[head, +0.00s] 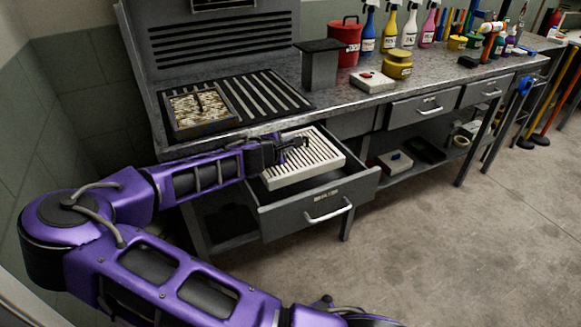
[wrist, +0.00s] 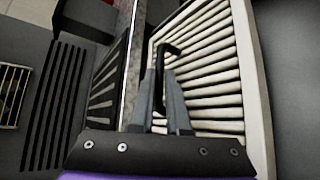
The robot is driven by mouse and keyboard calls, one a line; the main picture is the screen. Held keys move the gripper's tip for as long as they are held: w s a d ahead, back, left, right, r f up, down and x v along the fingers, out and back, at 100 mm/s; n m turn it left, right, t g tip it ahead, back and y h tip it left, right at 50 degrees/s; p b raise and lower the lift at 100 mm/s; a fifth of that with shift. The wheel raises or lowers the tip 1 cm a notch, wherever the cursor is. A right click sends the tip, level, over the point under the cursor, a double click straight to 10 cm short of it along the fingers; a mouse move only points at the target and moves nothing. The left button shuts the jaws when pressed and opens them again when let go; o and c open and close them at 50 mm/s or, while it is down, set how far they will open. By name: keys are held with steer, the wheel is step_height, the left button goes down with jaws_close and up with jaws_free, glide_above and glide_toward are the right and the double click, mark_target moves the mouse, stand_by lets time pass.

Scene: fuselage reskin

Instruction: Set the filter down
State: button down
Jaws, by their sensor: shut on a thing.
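A white pleated filter (head: 304,160) with a pale frame is at the open drawer (head: 318,200) under the workbench. My gripper (head: 288,145) reaches in from the left and is shut on the filter's dark handle. In the wrist view the gripper fingers (wrist: 165,105) close around the black handle (wrist: 168,48), with the white filter (wrist: 215,60) just beyond them. The filter lies within or just above the drawer opening; I cannot tell whether it touches the drawer floor.
A slotted downdraft grille (head: 268,98) and a dirty filter-like tray (head: 200,108) are on the bench top. A grey block stand (head: 320,68), a red can (head: 344,42), a yellow tub (head: 397,66) and spray bottles stand farther right. The floor (head: 440,240) in front is clear.

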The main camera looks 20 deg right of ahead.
mark_target(290, 162)
steer(key=shift+f+b, duration=0.55)
steer(key=shift+f, duration=3.05)
steer(key=shift+f, duration=0.1)
steer(key=c, duration=0.9)
jaws_free()
steer(key=shift+a+r, duration=0.15)
steer(key=shift+r, duration=0.05)
steer(key=p+v, duration=0.1)
steer(key=v, duration=1)
steer(key=shift+s+a+r, duration=0.1)
steer(key=shift+s+a, duration=0.1)
steer(key=shift+s, duration=0.15)
